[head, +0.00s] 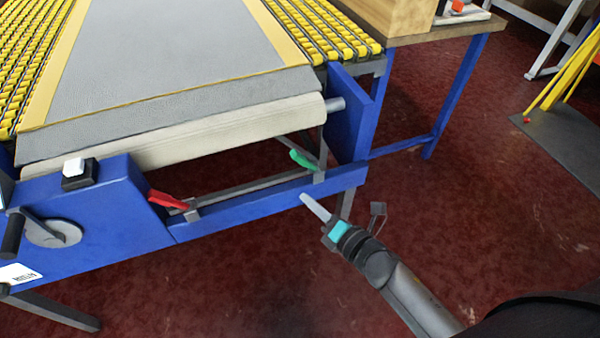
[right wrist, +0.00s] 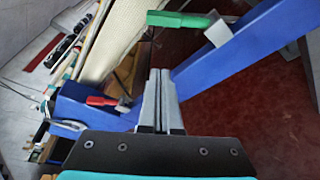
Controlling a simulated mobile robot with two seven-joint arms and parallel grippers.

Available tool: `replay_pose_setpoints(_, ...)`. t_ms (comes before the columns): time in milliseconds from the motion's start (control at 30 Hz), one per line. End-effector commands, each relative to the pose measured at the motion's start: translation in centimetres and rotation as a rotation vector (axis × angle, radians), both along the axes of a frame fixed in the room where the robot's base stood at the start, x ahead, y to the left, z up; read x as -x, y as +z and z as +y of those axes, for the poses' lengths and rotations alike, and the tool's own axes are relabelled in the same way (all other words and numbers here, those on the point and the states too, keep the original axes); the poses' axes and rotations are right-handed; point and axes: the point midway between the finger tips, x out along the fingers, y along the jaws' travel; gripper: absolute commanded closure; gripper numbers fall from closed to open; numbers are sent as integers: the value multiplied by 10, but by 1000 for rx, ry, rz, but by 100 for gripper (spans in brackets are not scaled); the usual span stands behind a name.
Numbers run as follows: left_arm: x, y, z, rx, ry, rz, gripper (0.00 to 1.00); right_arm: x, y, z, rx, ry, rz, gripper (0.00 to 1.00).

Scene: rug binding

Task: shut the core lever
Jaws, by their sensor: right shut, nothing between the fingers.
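Two levers are mounted on the blue front rail of the machine. The green lever (head: 303,160) is near the right end on a grey bracket and slants up to the left. The red lever (head: 168,199) is further left on its own bracket. My right gripper (head: 305,198) is shut and empty, in front of the rail and just below the green lever, apart from it in the picture. In the right wrist view, the shut fingers (right wrist: 160,75) point between the green lever (right wrist: 180,19) and the red lever (right wrist: 102,101). My left gripper is not in view.
The cream roll (head: 220,130) lies behind the levers under the grey rug (head: 170,90). The blue rail (head: 270,205) runs below them. A crank (head: 45,228) and a white switch (head: 75,167) are at left.

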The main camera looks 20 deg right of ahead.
Motion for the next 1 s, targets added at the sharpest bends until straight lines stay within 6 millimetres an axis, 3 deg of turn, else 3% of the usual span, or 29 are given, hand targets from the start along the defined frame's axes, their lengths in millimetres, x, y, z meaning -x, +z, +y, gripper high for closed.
replay_pose_setpoints(167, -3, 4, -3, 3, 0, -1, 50, -12, -3, 4, -2, 0, -2, 100)
replay_pose_setpoints(733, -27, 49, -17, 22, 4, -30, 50, -96, -20, 31, -3, 0, -1, 100)
replay_pose_setpoints(1000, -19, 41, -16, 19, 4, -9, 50, -94, 0, 3, -1, 0, 2, 100)
